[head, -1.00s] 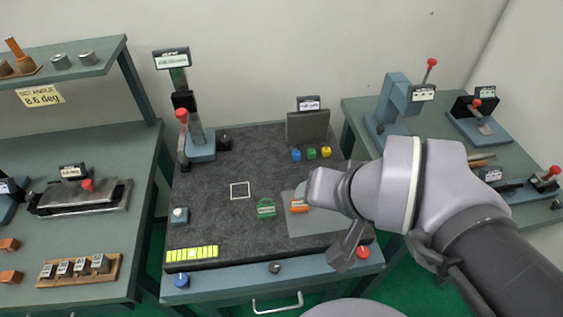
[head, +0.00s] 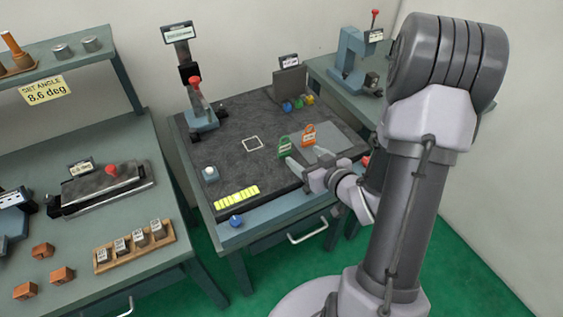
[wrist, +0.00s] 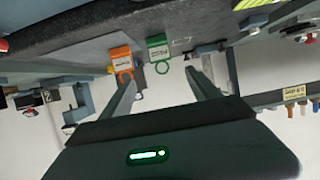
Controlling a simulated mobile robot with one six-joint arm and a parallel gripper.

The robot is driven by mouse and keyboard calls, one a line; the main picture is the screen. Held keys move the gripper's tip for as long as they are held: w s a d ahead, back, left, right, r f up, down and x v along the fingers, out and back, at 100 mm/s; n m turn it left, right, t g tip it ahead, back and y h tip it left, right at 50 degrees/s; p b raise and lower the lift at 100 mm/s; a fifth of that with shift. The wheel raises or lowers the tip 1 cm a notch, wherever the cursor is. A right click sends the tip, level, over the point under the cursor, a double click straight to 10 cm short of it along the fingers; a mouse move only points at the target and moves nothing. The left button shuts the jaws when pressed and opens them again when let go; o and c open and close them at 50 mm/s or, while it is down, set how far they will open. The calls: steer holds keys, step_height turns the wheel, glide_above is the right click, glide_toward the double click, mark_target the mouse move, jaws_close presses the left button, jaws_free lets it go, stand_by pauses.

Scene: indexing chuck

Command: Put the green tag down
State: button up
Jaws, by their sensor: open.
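The green tag (head: 284,147) is on the dark bench top, at the left edge of a grey plate and right of a white square outline. The orange tag (head: 308,134) is beside it on the grey plate. My gripper (head: 306,159) is open and empty, on the near side of both tags. In the wrist view my gripper's fingers (wrist: 163,76) are spread apart. The green tag (wrist: 157,48) shows beyond the gap between them, with its loop toward me, and the orange tag (wrist: 121,58) is to its left. Neither tag appears to be between the fingers.
The white square outline (head: 253,143) is empty. A red-knobbed device (head: 199,112) stands at the back left of the bench. A yellow segmented strip (head: 237,197) lies along the front edge. Small coloured pieces (head: 297,103) sit at the back right.

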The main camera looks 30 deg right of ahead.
mark_target(285, 144)
steer(key=b+x, duration=0.2)
steer(key=x, duration=0.6)
steer(key=shift+a, duration=0.1)
steer(key=b+x, duration=0.1)
steer(key=x, duration=0.1)
steer(key=b+x, duration=0.1)
steer(key=x, duration=0.1)
steer(key=shift+w+a+f, duration=0.1)
steer(key=shift+w+f, duration=0.05)
steer(key=shift+f, duration=0.3)
steer(key=shift+w, duration=0.35)
steer(key=shift+r, duration=0.1)
jaws_close()
